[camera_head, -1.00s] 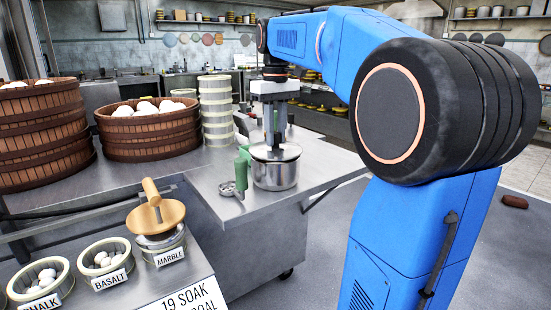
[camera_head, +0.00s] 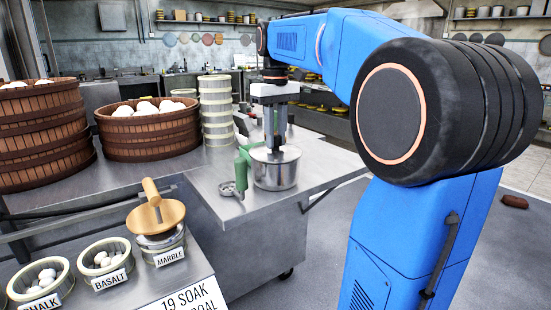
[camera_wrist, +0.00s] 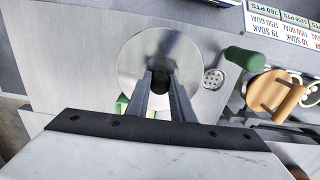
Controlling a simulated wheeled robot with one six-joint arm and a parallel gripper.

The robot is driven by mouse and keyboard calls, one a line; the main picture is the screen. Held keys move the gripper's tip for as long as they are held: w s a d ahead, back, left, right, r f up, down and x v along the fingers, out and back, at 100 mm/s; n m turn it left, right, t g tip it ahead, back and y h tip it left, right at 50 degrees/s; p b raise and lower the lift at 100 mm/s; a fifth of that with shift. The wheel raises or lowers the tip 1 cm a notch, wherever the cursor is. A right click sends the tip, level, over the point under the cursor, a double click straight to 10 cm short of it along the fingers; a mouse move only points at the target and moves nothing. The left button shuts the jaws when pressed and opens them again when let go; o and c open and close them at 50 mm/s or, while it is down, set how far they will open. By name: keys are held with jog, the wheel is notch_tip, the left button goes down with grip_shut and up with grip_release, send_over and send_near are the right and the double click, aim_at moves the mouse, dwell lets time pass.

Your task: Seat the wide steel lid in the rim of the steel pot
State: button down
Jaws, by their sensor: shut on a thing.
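The steel pot (camera_head: 275,175) stands near the right end of the steel counter. The wide steel lid (camera_head: 262,154) lies about level at the pot's top. I cannot tell whether its edge is fully inside the rim. My gripper (camera_head: 275,147) points straight down over the pot, shut on the lid's dark knob. In the wrist view the lid (camera_wrist: 135,62) is a bright disc, and my gripper (camera_wrist: 160,76) has the knob between its fingertips. The lid hides the pot below it there.
A green handle (camera_head: 242,168) and a small perforated steel piece (camera_head: 227,188) are close at the pot's left. A pale steamer tower (camera_head: 216,115) and brown steamers (camera_head: 148,132) stand farther left. A wooden lid (camera_head: 155,215) sits on the marble bin in front.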

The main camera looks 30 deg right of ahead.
aim_at(276, 135)
jog(key=shift+f, duration=0.25)
dwell(0.4)
jog(key=c, duration=1.5)
grip_release()
jog(key=shift+o, duration=0.2)
jog(key=shift+r, duration=0.1)
notch_tip(276, 135, up, 17)
jog(key=shift+r, duration=0.1)
